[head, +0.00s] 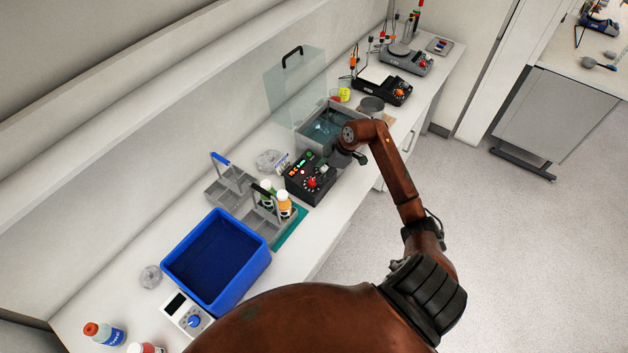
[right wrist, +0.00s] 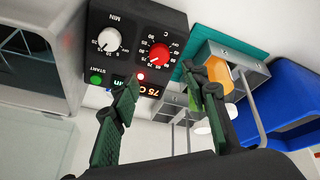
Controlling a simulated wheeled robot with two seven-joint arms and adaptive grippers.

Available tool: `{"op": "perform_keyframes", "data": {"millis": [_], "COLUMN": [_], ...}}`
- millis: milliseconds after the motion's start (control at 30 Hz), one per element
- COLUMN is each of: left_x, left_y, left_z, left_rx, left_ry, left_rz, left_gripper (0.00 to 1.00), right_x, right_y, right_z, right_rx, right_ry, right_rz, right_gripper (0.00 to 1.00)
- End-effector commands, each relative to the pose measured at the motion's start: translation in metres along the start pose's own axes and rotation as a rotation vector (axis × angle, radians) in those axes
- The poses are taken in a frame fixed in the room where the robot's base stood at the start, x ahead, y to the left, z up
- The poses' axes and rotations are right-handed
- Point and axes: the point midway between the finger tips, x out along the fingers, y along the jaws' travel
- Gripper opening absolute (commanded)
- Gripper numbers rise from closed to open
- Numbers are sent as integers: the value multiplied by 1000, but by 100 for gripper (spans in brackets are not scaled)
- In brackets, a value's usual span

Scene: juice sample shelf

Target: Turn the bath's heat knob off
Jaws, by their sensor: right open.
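The bath (head: 318,148) is a grey water tank with a black control box (head: 297,186) in front. The box's red heat knob (head: 311,183) also shows in the right wrist view (right wrist: 158,54), marked C, beside a pale knob (right wrist: 109,39) marked MIN. The display (right wrist: 155,91) is lit and appears to read 75 C. My right gripper (right wrist: 160,76) is open and empty; its fingertips lie below the red knob in the wrist picture, with no visible contact. In the head view the right gripper (head: 352,157) is partly hidden by its arm, near the box. My left gripper is not in view.
A bottle carrier (head: 279,226) with bottles stands near the box, left of it in the head view. A blue bin (head: 244,272) is further left. A clear lid (head: 299,88) stands behind the bath. Hotplate devices (head: 384,89) are further along the bench.

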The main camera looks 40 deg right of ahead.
Motion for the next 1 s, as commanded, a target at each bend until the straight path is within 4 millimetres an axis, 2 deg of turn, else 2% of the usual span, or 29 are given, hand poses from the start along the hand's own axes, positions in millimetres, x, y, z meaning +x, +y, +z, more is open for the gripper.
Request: {"op": "perform_keyframes", "data": {"millis": [167,400,567,933,1000], "left_x": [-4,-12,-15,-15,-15], "left_y": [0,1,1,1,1], "left_z": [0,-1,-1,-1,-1], "left_rx": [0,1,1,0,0], "left_ry": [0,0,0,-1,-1], "left_rz": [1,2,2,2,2], "left_gripper": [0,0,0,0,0], "right_x": [15,53,70,77,76], "right_y": [-1,-1,-1,-1,-1], "right_z": [5,4,5,6,6], "right_rx": [18,14,14,11,11], "right_ry": [-18,-16,-16,-17,-17], "right_rz": [-10,-9,-8,-6,-6], "right_gripper": [42,42,42,42,37]}}
